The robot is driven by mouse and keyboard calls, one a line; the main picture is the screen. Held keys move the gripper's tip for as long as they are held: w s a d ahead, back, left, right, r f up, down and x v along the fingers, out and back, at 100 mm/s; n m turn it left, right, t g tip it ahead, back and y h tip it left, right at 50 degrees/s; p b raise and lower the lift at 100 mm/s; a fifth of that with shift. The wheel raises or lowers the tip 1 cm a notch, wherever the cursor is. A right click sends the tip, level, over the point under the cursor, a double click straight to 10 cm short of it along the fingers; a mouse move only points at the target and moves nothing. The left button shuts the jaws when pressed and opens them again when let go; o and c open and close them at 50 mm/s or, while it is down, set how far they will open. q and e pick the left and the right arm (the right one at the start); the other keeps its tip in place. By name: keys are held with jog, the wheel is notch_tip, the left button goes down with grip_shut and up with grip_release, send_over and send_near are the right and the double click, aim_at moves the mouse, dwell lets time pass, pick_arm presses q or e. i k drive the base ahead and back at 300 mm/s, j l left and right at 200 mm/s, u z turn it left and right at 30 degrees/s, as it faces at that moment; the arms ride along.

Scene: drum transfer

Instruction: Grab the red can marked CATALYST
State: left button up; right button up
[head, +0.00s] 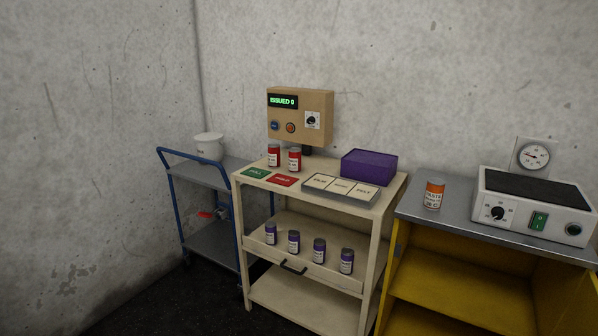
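Two red cans with white labels stand upright side by side at the back left of the beige shelf unit's top (389,200). They are the left red can (273,155) and the right red can (294,159). Their label print is too small to read, so I cannot tell which one is marked CATALYST. An orange-red can (433,195) with a white label stands apart on the grey bench at the right; its print is not clearly legible. Neither of my grippers is in view.
Green (254,173) and red (285,180) cards, a sectioned tray (330,197) and a purple box (368,166) share the top. A control box (300,115) rises behind. A blue trolley (185,157) stands left.

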aim_at(274, 148)
jog(key=i+j+u, duration=0.2)
jog(key=i, duration=0.3)
jog(key=i+j+u, duration=0.15)
jog(key=i+j, duration=0.2)
jog(key=i, duration=0.15)
